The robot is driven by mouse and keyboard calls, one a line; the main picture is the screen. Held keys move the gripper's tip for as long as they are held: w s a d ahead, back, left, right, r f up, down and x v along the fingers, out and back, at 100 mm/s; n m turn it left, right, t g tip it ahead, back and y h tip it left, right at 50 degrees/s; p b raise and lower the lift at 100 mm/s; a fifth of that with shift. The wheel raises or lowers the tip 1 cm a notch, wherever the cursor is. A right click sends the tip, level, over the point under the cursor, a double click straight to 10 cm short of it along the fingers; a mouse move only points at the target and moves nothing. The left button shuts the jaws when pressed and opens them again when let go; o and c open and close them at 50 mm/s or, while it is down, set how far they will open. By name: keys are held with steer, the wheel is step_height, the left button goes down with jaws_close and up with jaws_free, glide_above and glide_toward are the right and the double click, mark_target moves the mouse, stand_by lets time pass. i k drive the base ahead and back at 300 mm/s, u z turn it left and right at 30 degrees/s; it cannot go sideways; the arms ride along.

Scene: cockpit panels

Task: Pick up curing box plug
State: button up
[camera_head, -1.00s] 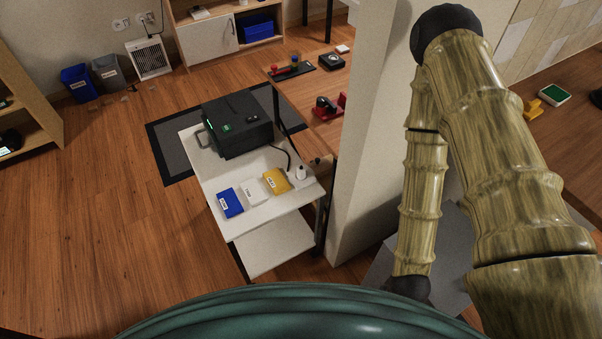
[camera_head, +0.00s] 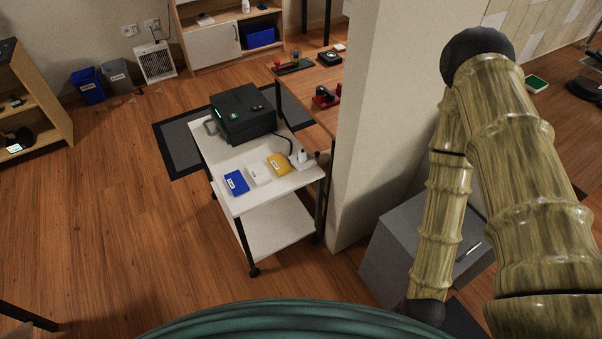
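A black box (camera_head: 243,113) with a green-lit front, which looks like the curing box, stands on the top shelf of a white cart (camera_head: 222,155). A dark cable (camera_head: 287,139) runs from its right side toward a small white piece (camera_head: 302,156) at the cart's right edge. That piece may be the plug or a socket; it is too small to tell. My arm fills the right side of the view, well apart from the cart. My gripper does not show.
Blue (camera_head: 236,182), white (camera_head: 258,174) and yellow (camera_head: 279,165) packs lie on the cart's front part. A wall end (camera_head: 370,120) and a grey cabinet (camera_head: 395,250) stand right of the cart. A wooden table (camera_head: 310,88) is behind it. The floor (camera_head: 120,220) at left is open.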

mark_target(302, 153)
steer(key=u, duration=0.6)
steer(key=i, duration=0.85)
steer(key=z, duration=0.1)
